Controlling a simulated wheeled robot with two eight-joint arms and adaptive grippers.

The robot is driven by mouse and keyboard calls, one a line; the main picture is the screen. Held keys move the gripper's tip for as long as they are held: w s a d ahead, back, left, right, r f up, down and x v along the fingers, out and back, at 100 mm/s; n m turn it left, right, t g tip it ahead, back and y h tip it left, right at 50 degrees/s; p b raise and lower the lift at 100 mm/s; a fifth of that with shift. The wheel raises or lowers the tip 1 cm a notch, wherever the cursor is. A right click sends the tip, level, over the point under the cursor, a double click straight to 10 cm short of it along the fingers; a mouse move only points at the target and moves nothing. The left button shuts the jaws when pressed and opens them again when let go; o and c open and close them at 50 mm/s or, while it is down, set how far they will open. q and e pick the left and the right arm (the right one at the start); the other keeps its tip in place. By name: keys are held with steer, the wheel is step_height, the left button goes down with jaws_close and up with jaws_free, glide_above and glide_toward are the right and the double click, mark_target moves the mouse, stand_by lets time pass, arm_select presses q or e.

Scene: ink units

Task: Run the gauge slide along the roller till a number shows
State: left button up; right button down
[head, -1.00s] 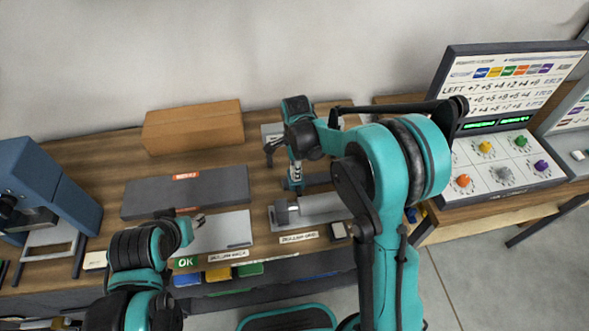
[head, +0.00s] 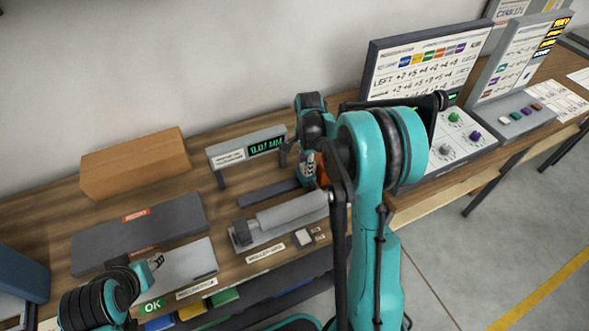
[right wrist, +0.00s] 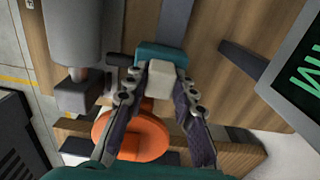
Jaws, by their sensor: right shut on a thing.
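The grey roller (head: 290,213) lies on its stand, its right part behind my right arm. A dark rail (head: 268,192) runs behind it. The gauge display (head: 255,148) stands behind the rail and shows a green number that looks like 0.01 MM. In the right wrist view the gauge slide, a teal block with a pale grip (right wrist: 162,80), is between the fingers of my right gripper (right wrist: 163,84), which is shut on it. The slide is beside the roller's end (right wrist: 82,95). My left gripper (head: 157,262) is over the light plate at left; its fingers are too small to judge.
A cardboard box (head: 134,165) and a dark grey case (head: 138,232) are at left. A panel with coloured knobs (head: 450,140) stands at right.

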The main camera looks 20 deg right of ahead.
steer(key=shift+d, duration=0.25)
steer(key=c, duration=1.6)
jaws_free()
steer(key=o, duration=0.4)
steer(key=shift+d, duration=0.15)
steer(key=shift+r, duration=0.15)
step_height(320, 180, up, 12)
steer(key=shift+f, duration=0.15)
